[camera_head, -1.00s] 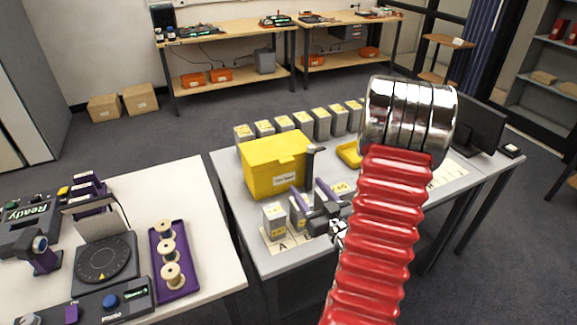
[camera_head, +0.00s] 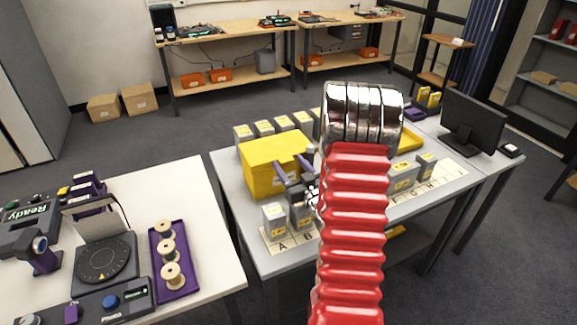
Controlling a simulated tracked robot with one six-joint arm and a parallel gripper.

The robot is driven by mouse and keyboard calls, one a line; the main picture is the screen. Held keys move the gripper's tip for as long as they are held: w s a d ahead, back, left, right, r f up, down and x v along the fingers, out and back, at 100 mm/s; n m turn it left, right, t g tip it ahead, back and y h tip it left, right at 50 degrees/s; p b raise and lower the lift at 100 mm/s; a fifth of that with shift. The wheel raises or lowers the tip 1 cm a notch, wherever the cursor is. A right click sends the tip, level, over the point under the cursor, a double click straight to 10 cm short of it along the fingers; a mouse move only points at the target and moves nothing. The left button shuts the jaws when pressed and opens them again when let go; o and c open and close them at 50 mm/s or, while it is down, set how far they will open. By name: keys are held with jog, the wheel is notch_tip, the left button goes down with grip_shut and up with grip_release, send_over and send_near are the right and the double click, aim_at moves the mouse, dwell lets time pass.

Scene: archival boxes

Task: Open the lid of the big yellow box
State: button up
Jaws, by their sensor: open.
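The big yellow box (camera_head: 262,177) stands on the grey table (camera_head: 235,205), left of the middle, with its lid (camera_head: 275,150) down on top. My gripper (camera_head: 292,166) is open in front of the box's right side, close to its front face and upper edge. Its two purple fingers overlap the box in the picture; I cannot tell whether they touch it. The box's label is mostly hidden behind the fingers. My red ribbed arm hides part of the table right of the box.
Small grey boxes (camera_head: 274,216) stand on a lettered strip (camera_head: 264,236) in front of the yellow box. More grey boxes (camera_head: 264,128) line the back edge. A yellow tray (camera_head: 410,138) and a monitor (camera_head: 472,122) are at right. A white table (camera_head: 205,230) stands at left.

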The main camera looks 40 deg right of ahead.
jog(key=shift+c, duration=0.5)
jog(key=c, duration=1.3)
jog(key=shift+a, duration=0.2)
grip_shut()
jog(key=shift+d, duration=0.15)
